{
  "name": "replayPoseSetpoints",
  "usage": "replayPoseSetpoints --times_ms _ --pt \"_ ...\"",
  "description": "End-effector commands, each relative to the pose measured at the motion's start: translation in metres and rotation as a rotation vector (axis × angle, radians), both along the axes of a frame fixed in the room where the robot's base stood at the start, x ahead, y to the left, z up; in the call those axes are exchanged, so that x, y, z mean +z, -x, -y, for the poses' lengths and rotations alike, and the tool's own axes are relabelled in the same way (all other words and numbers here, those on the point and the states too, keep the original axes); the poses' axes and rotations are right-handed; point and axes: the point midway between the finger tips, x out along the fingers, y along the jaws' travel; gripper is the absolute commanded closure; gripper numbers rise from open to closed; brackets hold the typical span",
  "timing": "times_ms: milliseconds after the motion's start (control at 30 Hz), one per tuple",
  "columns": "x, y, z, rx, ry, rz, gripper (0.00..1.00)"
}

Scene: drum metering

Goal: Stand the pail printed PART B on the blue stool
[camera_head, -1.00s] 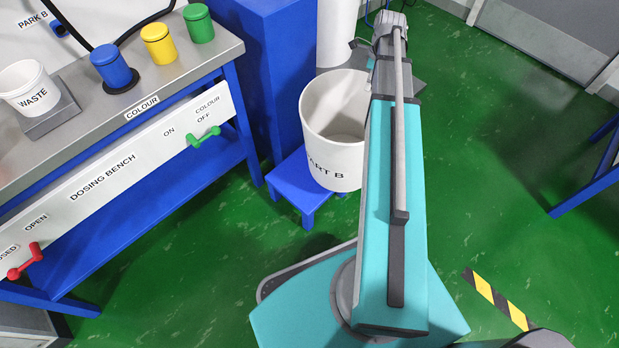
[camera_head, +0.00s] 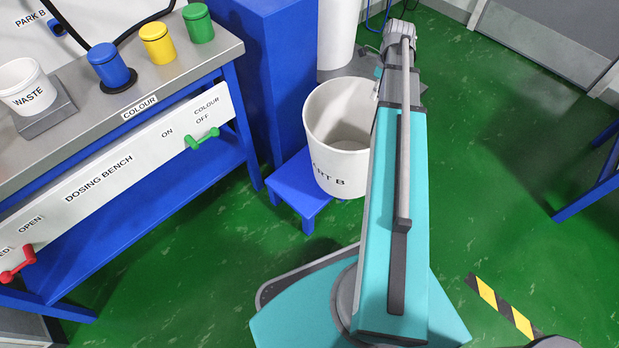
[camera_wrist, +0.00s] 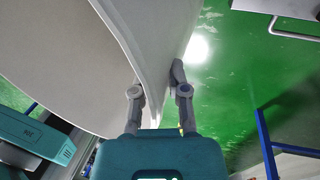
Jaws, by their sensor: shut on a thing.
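The white pail printed PART B (camera_head: 338,150) is at or just above the blue stool (camera_head: 297,190) in the head view, overhanging its right side. I cannot tell whether its base touches the stool top. The pail is open at the top, looks empty and close to upright. In the wrist view my gripper (camera_wrist: 160,82) is shut on the wall of the pail (camera_wrist: 100,60), one finger on each side of it. In the head view my arm hides the gripper and the pail's right edge.
The dosing bench (camera_head: 150,125) stands on the left with blue, yellow and green pots and a WASTE tub (camera_head: 27,88). A blue cabinet (camera_head: 275,75) and a white cylinder (camera_head: 338,30) stand behind the stool. Green floor (camera_head: 500,180) is clear on the right.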

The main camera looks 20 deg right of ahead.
Motion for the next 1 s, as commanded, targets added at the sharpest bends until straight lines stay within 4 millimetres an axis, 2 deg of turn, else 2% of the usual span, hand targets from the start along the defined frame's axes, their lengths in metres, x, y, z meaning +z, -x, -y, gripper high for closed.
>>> replayPoseSetpoints --times_ms 400,600,767,1000 --pt "0.001 0.019 -0.087 0.003 -0.065 -0.024 1.00" --pt "0.001 0.029 -0.120 0.002 -0.091 -0.038 1.00" --pt "0.002 0.031 -0.132 0.003 -0.101 -0.043 1.00" --pt "0.002 0.031 -0.134 0.002 -0.103 -0.044 1.00"
